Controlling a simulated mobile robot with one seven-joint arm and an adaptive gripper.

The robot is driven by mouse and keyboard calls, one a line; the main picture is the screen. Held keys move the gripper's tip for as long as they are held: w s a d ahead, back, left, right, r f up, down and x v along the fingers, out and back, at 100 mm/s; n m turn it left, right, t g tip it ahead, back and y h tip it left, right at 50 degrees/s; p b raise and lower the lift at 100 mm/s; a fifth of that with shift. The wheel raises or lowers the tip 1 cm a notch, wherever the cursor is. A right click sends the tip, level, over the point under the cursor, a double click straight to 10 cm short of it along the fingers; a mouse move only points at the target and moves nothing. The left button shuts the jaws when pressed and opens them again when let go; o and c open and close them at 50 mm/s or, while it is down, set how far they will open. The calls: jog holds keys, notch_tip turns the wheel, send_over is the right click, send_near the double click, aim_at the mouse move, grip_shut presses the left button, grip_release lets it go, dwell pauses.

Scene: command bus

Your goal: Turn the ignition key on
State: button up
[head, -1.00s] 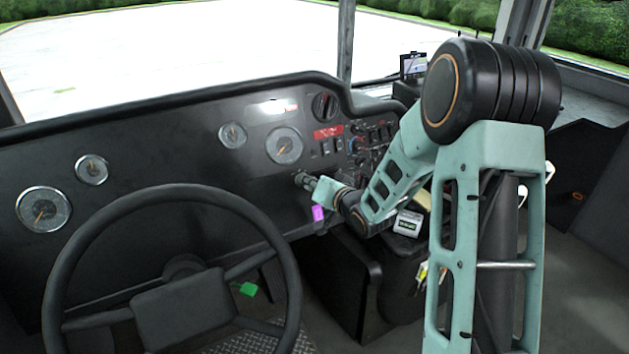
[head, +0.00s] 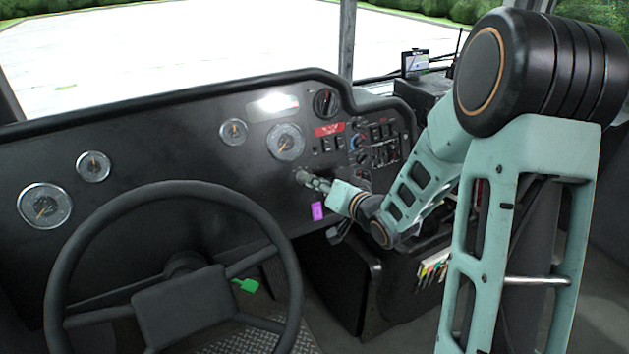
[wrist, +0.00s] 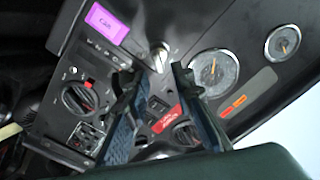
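The ignition key (wrist: 158,58) shows in the wrist view as a small silver piece at the dashboard, between the tips of my gripper. A purple tag (wrist: 107,24) lies to its upper left, and the tag also shows in the head view (head: 317,211) just below my gripper. My gripper (wrist: 154,72) has its two dark fingers apart, one on each side of the key, with a visible gap. In the head view my gripper (head: 302,178) is close to the dashboard and hides the key. Whether a finger touches the key cannot be told.
The steering wheel (head: 178,270) stands left of my arm. Round gauges (head: 285,142), a red label (head: 328,130), switches and a dark rotary knob (head: 325,102) are on the dashboard around the gripper. A dark console (head: 350,275) with papers stands below my arm.

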jog(key=v, duration=0.6)
jog(key=shift+s, duration=0.15)
